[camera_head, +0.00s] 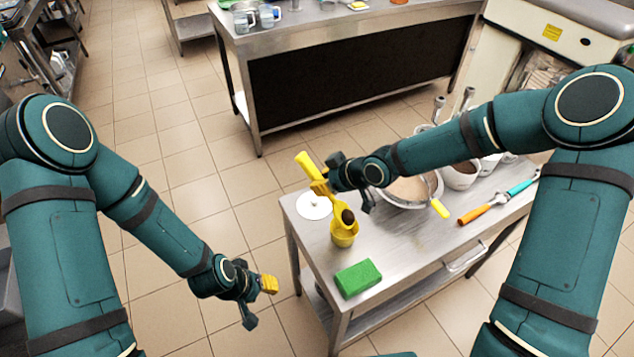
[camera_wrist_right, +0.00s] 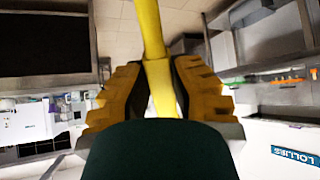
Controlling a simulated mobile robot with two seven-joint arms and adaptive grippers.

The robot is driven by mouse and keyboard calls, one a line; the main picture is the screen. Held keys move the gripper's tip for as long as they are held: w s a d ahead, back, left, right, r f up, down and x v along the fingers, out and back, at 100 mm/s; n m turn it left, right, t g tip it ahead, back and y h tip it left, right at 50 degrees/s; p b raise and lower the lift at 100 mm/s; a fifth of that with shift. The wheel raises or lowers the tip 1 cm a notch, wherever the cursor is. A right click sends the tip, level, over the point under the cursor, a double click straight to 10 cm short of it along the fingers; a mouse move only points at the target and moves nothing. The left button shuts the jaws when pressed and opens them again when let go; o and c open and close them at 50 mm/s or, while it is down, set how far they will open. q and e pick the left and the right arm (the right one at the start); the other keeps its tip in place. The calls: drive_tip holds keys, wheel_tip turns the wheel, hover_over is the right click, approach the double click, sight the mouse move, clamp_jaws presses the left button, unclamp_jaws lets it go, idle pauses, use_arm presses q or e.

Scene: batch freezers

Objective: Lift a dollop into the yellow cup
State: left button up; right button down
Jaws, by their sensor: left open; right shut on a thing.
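My right gripper (camera_head: 326,182) is shut on the handle of a yellow scoop (camera_head: 308,164). The wrist view shows the yellow handle (camera_wrist_right: 160,85) between its two yellow finger pads. The scoop's bowl holds a brown dollop (camera_head: 348,216) and is tipped down at the mouth of the yellow cup (camera_head: 344,238). I cannot tell whether the dollop touches the cup. The cup stands upright on the steel table (camera_head: 400,262). My left gripper (camera_head: 260,301) is open and empty, left of the table and away from the cup.
A green sponge (camera_head: 358,278) lies in front of the cup, and a white disc (camera_head: 313,206) lies behind it. A large metal bowl (camera_head: 408,192) with brown contents, a yellow-handled tool (camera_head: 440,208) and an orange-and-teal utensil (camera_head: 500,204) are to the right. Another counter (camera_head: 350,22) stands behind.

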drive_tip(key=shift+s+d+r+y, duration=0.25)
drive_tip(key=shift+d+r+y, duration=0.1)
drive_tip(key=shift+r, duration=0.1)
drive_tip(key=shift+s+d+r+t+y+p, duration=0.3)
drive_tip(key=shift+s+d+t+y+p, duration=0.3)
drive_tip(key=shift+d+t+y+p, duration=0.25)
drive_tip(key=shift+s+d+r+t+y, duration=0.25)
drive_tip(key=shift+s+d+t+y, duration=0.1)
drive_tip(key=shift+s+t+y, duration=0.1)
drive_tip(key=shift+s+d+r+t+y, duration=0.25)
drive_tip(key=shift+d+t+y, duration=0.1)
drive_tip(key=shift+t+y, duration=0.1)
